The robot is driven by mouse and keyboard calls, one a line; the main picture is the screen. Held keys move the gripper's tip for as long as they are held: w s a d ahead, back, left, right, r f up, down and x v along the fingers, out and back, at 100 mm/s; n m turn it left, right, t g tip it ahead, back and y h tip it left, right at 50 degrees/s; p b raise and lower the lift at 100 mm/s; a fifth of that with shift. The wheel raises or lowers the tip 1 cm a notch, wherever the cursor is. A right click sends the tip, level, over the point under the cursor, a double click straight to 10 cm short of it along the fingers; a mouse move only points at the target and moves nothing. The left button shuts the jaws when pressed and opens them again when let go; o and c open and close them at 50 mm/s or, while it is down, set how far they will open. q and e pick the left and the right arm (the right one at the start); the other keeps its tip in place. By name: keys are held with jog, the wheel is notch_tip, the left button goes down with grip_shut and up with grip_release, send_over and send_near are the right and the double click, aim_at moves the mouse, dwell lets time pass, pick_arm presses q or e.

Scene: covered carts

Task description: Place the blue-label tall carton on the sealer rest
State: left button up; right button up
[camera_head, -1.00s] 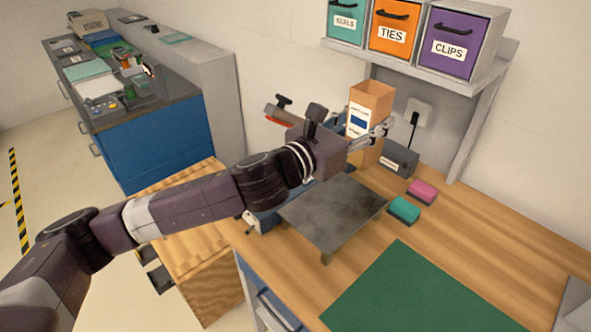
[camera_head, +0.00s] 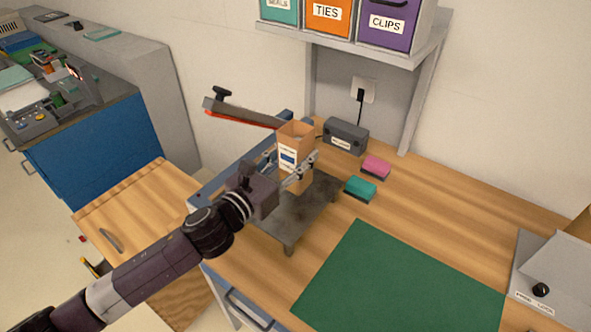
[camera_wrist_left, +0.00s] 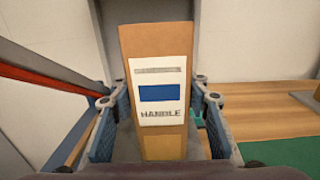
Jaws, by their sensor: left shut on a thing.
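The sealer rest (camera_head: 290,225) is a dark grey raised plate on short legs. The carton is over its back part; I cannot tell whether its bottom touches the plate. My right gripper is not in view.
The sealer's raised arm (camera_head: 243,113) with a red strip is left of the carton. A grey box (camera_head: 345,137), a pink block (camera_head: 376,167) and a teal block (camera_head: 360,189) lie to the right. A green mat (camera_head: 400,280) is in front. A shelf (camera_head: 345,43) with bins hangs above.

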aim_at(288, 174)
pick_arm(q)
notch_tip(288, 174, down, 4)
jog(key=shift+f, duration=0.45)
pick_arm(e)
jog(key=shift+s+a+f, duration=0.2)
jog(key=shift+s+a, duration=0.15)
pick_arm(q)
jog(key=shift+f+b, duration=0.2)
jog(key=shift+b, duration=0.15)
jog(key=o, duration=1.1)
jog(key=shift+o, duration=0.2)
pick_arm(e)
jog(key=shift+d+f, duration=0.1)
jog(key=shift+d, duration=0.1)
